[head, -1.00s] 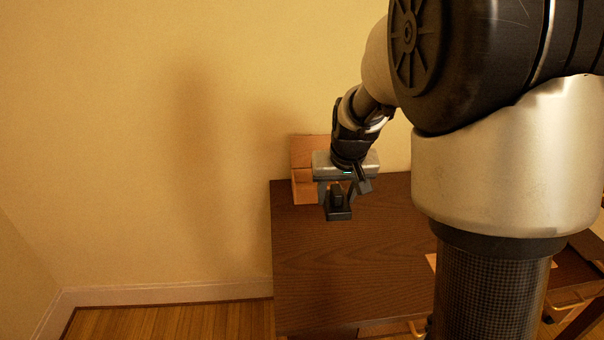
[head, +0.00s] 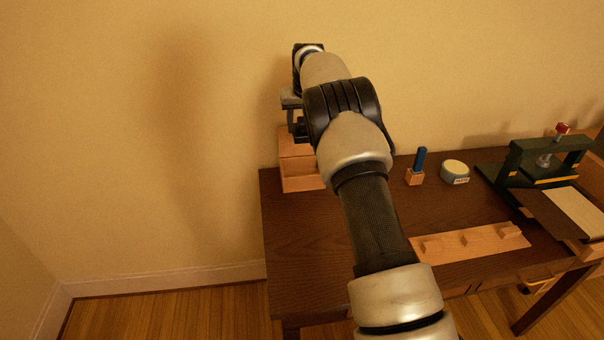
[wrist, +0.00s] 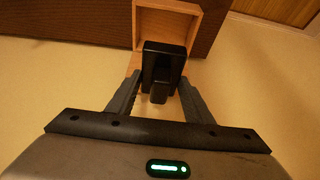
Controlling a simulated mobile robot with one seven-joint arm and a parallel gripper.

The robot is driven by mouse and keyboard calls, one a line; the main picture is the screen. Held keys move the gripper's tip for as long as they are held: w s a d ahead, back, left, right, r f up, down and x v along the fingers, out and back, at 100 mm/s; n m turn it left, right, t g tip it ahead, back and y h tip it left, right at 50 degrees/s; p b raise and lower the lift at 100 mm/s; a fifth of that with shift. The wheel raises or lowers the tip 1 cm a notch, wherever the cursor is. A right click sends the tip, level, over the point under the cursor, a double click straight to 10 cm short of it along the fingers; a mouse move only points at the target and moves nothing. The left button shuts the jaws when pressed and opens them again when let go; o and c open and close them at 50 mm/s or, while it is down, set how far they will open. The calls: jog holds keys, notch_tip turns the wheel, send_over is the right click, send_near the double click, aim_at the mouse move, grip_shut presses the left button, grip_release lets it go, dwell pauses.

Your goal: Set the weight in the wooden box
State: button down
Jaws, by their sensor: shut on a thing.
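The wooden box (head: 299,184) stands at the back left corner of the dark desk, against the wall, with a raised wooden panel (head: 296,146) at its back. In the wrist view the box (wrist: 137,28) is open at the top and the part of its inside that shows is empty. My gripper (wrist: 160,88) is shut on the black weight (wrist: 163,62), a block with a narrower grip. In the head view my gripper (head: 293,114) is above the box's back panel, and my arm partly hides the weight (head: 301,128). The weight covers part of the box in the wrist view.
On the desk (head: 300,240) are a wooden block with a blue peg (head: 419,164), a round pale-topped tin (head: 455,172), a wooden rack (head: 470,244) and a dark green press (head: 545,160). The wall (head: 150,130) is close behind the box. The desk's left front is clear.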

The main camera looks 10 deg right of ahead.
notch_tip(320, 180, down, 17)
jog(key=shift+w+r+b, duration=0.1)
jog(key=shift+r+b, duration=0.1)
jog(key=shift+b, duration=0.75)
jog(key=shift+f, duration=0.1)
jog(key=shift+f, duration=0.15)
jog(key=c, duration=0.9)
grip_release()
